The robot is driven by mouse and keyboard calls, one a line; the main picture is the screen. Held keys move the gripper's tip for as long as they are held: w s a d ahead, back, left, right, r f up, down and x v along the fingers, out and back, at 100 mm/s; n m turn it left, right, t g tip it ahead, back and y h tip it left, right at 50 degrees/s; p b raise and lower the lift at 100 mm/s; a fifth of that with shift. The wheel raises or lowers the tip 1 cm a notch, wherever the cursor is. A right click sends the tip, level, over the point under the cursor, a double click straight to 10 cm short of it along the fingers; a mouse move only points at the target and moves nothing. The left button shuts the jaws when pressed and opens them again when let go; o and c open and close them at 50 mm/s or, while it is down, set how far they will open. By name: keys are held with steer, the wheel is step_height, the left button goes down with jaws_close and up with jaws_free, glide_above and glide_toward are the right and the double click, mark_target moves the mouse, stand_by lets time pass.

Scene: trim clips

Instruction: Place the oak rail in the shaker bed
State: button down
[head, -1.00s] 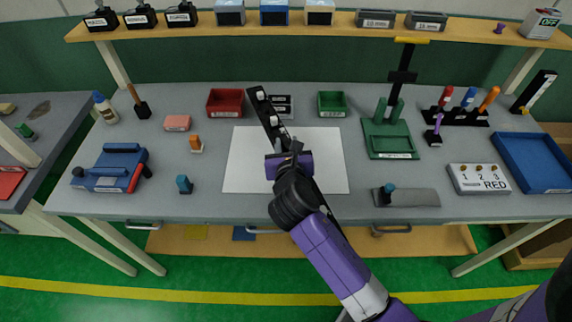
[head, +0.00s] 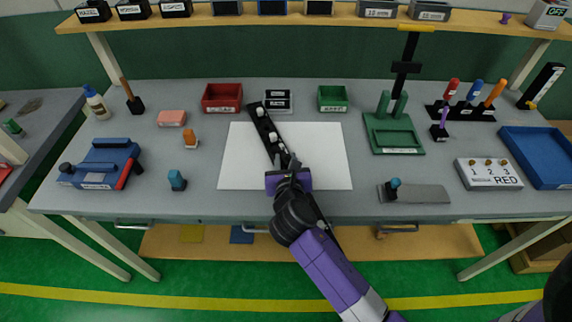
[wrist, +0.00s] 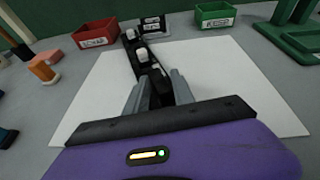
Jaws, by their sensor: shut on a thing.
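A long black rail (head: 266,130) with white pieces on top is in my gripper (head: 287,172), held near its near end. It points away from me over a white sheet and tilts slightly left. In the wrist view the grey fingers (wrist: 155,92) close around the rail (wrist: 140,62). I cannot tell whether its underside touches the sheet. No rail looks oak-coloured. The shaker bed is not identifiable by a readable label; a blue fixture (head: 103,165) with a red lever stands at left, and a green fixture (head: 394,135) with uprights stands right of the sheet.
The white sheet (head: 325,160) is otherwise bare. A red bin (head: 222,97) and a green bin (head: 332,98) stand behind it. Small orange (head: 190,138) and teal (head: 177,180) pieces stand left. A grey plate (head: 425,194) and blue tray (head: 540,157) are right.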

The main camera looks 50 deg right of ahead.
steer(key=c, duration=1)
jaws_free()
steer(key=shift+c, duration=0.2)
steer(key=shift+r, duration=0.1)
